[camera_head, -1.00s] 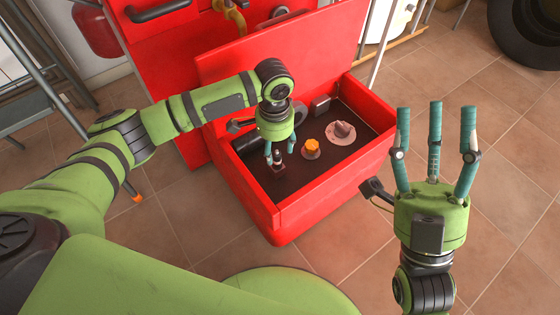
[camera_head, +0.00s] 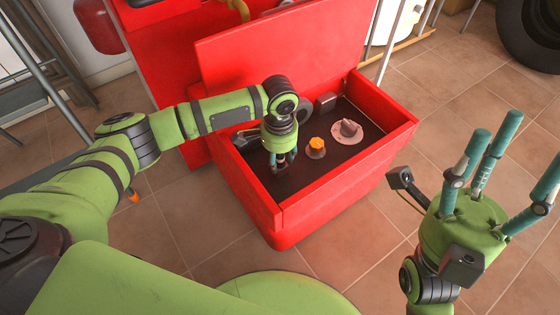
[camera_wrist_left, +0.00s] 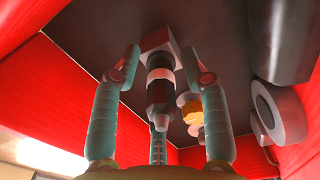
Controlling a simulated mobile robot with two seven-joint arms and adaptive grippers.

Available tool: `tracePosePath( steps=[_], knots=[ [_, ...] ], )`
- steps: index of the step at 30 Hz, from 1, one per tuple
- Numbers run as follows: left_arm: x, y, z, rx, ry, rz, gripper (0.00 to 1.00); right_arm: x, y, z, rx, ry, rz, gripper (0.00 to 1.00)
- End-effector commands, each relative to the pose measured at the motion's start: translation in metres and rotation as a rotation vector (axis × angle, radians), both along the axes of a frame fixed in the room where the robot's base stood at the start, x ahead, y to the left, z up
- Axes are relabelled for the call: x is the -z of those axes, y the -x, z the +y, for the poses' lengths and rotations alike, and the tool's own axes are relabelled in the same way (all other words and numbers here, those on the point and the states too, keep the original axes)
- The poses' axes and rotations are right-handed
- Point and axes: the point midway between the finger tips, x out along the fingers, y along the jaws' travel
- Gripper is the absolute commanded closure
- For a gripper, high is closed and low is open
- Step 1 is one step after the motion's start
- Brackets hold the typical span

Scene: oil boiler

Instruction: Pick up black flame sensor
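The black flame sensor (camera_wrist_left: 160,92), a dark stem with a pale collar and a square base, stands in the red boiler box. In the head view the flame sensor (camera_head: 281,159) is mostly hidden by my left gripper (camera_head: 282,156). In the left wrist view the fingers of my left gripper (camera_wrist_left: 160,70) stand around the sensor, with gaps visible between fingers and sensor. My right gripper (camera_head: 512,145) is raised over the floor at the right, fingers spread and empty.
The red box (camera_head: 345,185) has raised walls around its dark floor. An orange knob (camera_head: 317,145) and a round pale plate with a grey knob (camera_head: 347,130) sit right of the sensor. A grey block (camera_head: 326,102) is near the back wall.

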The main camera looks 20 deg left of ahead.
Motion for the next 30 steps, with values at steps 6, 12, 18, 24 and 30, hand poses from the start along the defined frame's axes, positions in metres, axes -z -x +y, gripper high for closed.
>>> tracePosePath(
  steps=[6, 12, 18, 24, 30],
  knots=[
    [0.0, 0.001, 0.0, 0.0, -0.001, 0.002, 1.0, 0.0, 0.0, 0.0, 0.0, 0.0, 0.001, 0.44],
    [0.0, 0.001, 0.001, -0.001, -0.003, 0.003, 1.0, 0.0, 0.0, 0.0, 0.0, 0.001, 0.002, 0.44],
    [-0.007, 0.001, 0.002, -0.001, -0.004, 0.004, 1.0, -0.004, -0.002, 0.002, 0.002, 0.009, 0.013, 0.44],
    [-0.035, 0.001, 0.001, -0.001, -0.003, 0.004, 1.0, -0.014, -0.011, 0.017, -0.012, 0.073, 0.121, 0.44],
    [-0.061, -0.013, -0.026, 0.002, 0.001, 0.002, 1.0, -0.017, -0.021, 0.03, -0.015, 0.132, 0.226, 0.44]
  ],
)
